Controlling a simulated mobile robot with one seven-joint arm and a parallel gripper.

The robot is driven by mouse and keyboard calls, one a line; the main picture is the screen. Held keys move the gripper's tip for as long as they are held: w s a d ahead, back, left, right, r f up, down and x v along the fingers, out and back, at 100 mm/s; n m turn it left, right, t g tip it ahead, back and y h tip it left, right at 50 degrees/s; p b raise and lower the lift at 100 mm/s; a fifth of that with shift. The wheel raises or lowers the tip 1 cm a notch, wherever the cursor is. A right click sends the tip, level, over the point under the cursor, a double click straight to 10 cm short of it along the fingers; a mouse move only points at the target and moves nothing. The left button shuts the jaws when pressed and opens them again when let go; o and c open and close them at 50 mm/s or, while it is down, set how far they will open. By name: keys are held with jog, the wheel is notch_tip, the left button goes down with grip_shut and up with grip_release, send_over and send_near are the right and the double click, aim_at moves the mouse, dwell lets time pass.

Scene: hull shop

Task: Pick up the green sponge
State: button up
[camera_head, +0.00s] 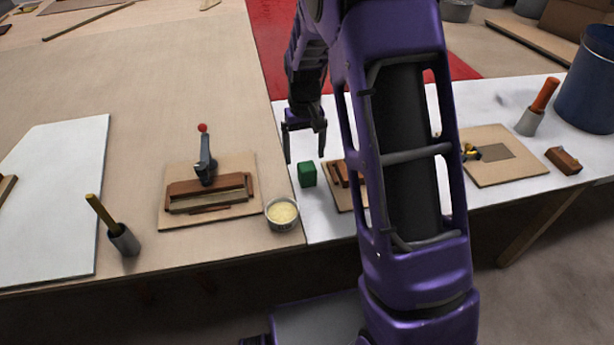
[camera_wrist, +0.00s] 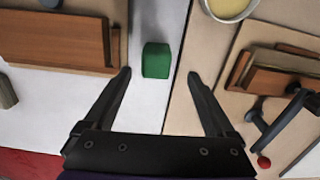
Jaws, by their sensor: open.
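The green sponge (camera_head: 307,174) is a small block standing on the white bench top, close to the seam with the tan bench top. It also shows in the wrist view (camera_wrist: 156,60), beyond my fingertips and between their lines. My gripper (camera_head: 306,158) is open and empty, above the bench and just behind the sponge in the head view. In the wrist view my gripper (camera_wrist: 160,75) has its two fingers spread wide, apart from the sponge.
A wooden block on a tan board (camera_wrist: 60,40) lies close beside the sponge. On the other side are a round tin of pale paste (camera_head: 282,214) and a clamped wooden piece (camera_head: 208,192) on a board. My arm hides part of the white bench top.

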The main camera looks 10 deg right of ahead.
aim_at(308, 167)
jog(key=f, duration=0.4)
jog(key=f+b, duration=0.1)
jog(key=f, duration=0.2)
jog(key=shift+s+d+f, duration=0.1)
jog(key=shift+s+d, duration=0.1)
jog(key=shift+d, duration=0.1)
jog(key=shift+c, duration=0.3)
